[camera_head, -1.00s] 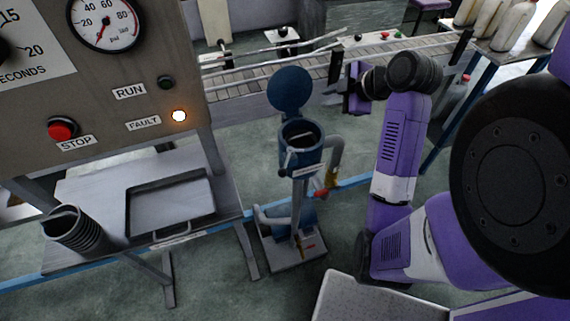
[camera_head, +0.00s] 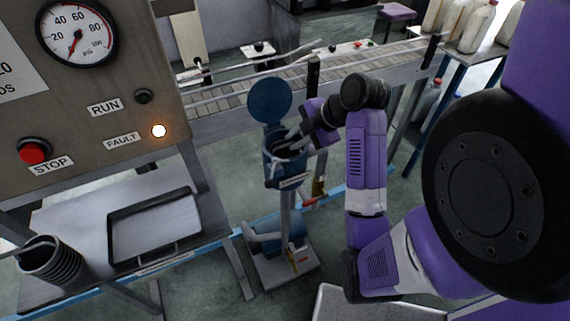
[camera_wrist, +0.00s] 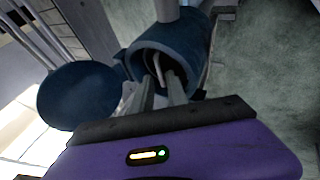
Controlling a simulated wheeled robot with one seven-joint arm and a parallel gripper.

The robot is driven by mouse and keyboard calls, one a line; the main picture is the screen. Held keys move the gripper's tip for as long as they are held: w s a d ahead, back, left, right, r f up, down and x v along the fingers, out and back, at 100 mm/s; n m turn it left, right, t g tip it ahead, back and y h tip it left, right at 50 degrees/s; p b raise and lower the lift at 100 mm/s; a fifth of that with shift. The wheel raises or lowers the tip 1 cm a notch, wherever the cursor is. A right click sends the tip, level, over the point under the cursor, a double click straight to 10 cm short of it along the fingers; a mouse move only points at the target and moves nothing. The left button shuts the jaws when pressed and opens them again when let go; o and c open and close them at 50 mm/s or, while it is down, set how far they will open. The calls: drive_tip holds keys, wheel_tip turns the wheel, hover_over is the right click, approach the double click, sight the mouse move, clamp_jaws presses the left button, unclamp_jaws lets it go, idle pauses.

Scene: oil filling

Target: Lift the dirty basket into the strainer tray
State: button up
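The blue strainer housing (camera_head: 284,172) stands open on a post, its round lid (camera_head: 269,100) tipped up behind. My gripper (camera_head: 291,140) is at the housing's mouth with its fingertips reaching inside. In the wrist view, the two fingers of my gripper (camera_wrist: 163,88) are apart. A thin grey loop, seemingly the dirty basket's handle (camera_wrist: 157,68), shows between or just beyond them; contact is not clear. The basket's body is hidden in the dark housing (camera_wrist: 188,42). The grey strainer tray (camera_head: 152,222) lies on the bench at left and looks empty.
A ridged dark cylinder (camera_head: 50,262) stands on the bench left of the tray. The control panel (camera_head: 112,75) with a lit fault lamp overhangs the bench. A conveyor (camera_head: 235,105) runs behind the housing.

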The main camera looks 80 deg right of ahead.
sight(279, 148)
drive_tip(key=shift+x, duration=1.4)
clamp_jaws()
